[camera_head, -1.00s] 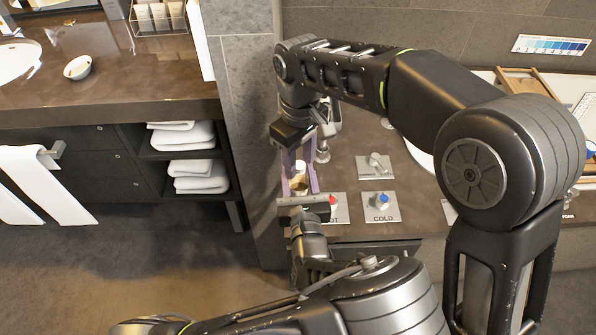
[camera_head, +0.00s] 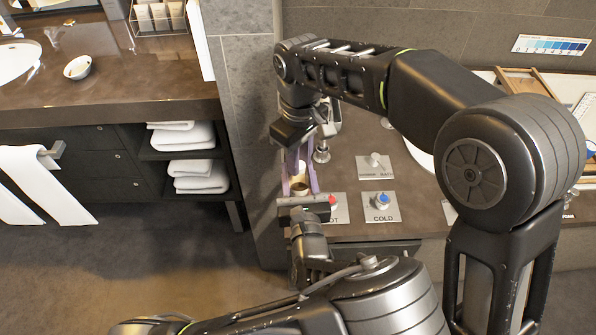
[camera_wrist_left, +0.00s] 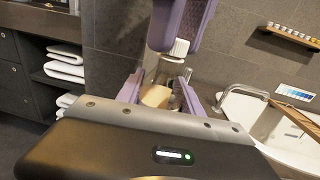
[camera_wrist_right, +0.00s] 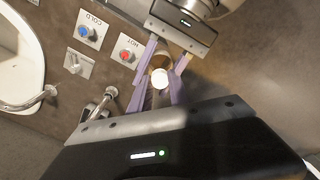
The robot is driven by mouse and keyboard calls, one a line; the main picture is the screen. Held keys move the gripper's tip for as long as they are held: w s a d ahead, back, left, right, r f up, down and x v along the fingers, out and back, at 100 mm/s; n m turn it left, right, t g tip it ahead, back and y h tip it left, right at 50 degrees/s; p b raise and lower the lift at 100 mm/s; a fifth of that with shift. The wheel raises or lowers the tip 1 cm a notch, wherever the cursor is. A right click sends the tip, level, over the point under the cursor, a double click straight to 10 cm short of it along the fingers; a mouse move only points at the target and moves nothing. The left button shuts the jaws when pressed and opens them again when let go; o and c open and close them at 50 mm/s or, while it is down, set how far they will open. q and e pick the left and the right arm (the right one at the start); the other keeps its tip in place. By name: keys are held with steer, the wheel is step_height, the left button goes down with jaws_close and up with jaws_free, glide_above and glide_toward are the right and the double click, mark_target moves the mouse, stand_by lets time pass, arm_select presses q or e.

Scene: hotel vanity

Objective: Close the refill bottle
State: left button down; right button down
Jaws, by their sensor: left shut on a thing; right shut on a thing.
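The refill bottle (camera_wrist_left: 156,96), with a tan body and a clear upper part, stands between the purple fingers of my left gripper (camera_wrist_left: 158,92), which are shut on it. It also shows in the head view (camera_head: 300,188). A white ribbed cap (camera_wrist_left: 179,48) is at the top of the bottle, between the purple fingertips of my right gripper (camera_wrist_left: 181,42), which comes down from above and is shut on it. In the right wrist view the round white cap (camera_wrist_right: 160,77) shows between the fingers. I cannot tell whether the cap is seated or just above the neck.
The HOT knob (camera_wrist_right: 127,55), COLD knob (camera_wrist_right: 83,31) and a chrome faucet (camera_wrist_right: 98,104) are close beside the grippers. A grey wall (camera_head: 250,95) stands at their left. My right arm covers much of the counter.

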steer(key=c, duration=1.2)
jaws_free()
steer(key=shift+o, duration=0.2)
step_height(320, 180, up, 8)
steer(key=shift+f, duration=0.25)
